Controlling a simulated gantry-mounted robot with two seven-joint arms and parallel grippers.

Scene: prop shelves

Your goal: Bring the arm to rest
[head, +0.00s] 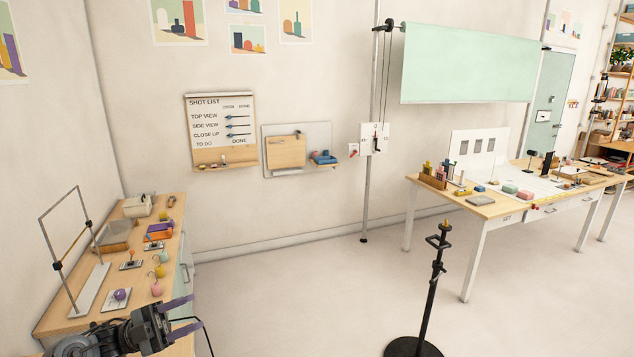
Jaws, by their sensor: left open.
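My left gripper (183,315) shows at the lower left in the head view, above the near end of the left wooden bench (170,234). Its two purple fingers are spread apart and point right, with nothing between them. A dark cable hangs beside the fingers. My right gripper is not in view.
A metal frame (62,240) stands on the left bench, with a purple ball on a card (118,296) and other small props nearby. A black stand (430,290) rises from the floor at centre right. A prop table (490,208) stands farther right. The floor between is clear.

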